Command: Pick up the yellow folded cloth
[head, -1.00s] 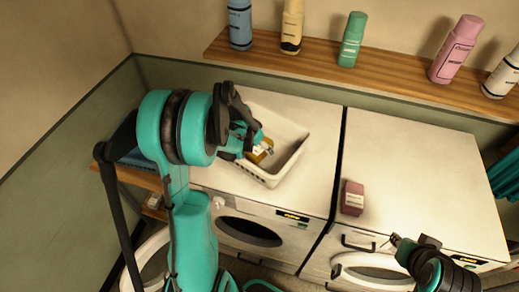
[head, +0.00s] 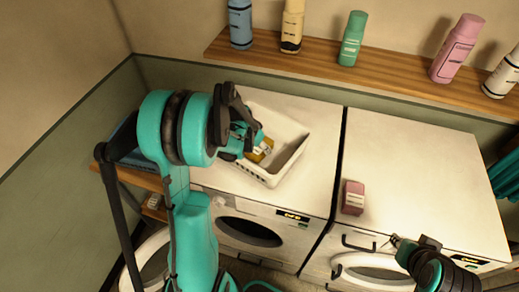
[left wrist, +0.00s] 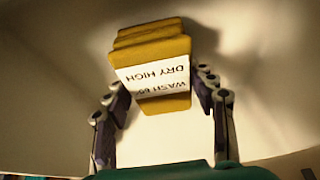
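The yellow folded cloth (head: 262,150) lies in the white basket (head: 290,165) on the left machine. In the left wrist view the cloth (left wrist: 155,55) shows its stacked folds and a white label reading WASH 60, DRY HIGH. My left gripper (head: 250,142) reaches into the basket and partly hides the cloth in the head view. Its fingers (left wrist: 162,88) are open, one on either side of the cloth and close to its edges. I see no clear grip. My right gripper (head: 396,240) is over the front of the right machine, small and dark; its opening is unclear.
A dark pink box (head: 353,197) stands on the right machine (head: 420,165). Several bottles stand on the wooden shelf (head: 390,85) at the back. The basket's walls surround the cloth. The right machine's top is mostly clear.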

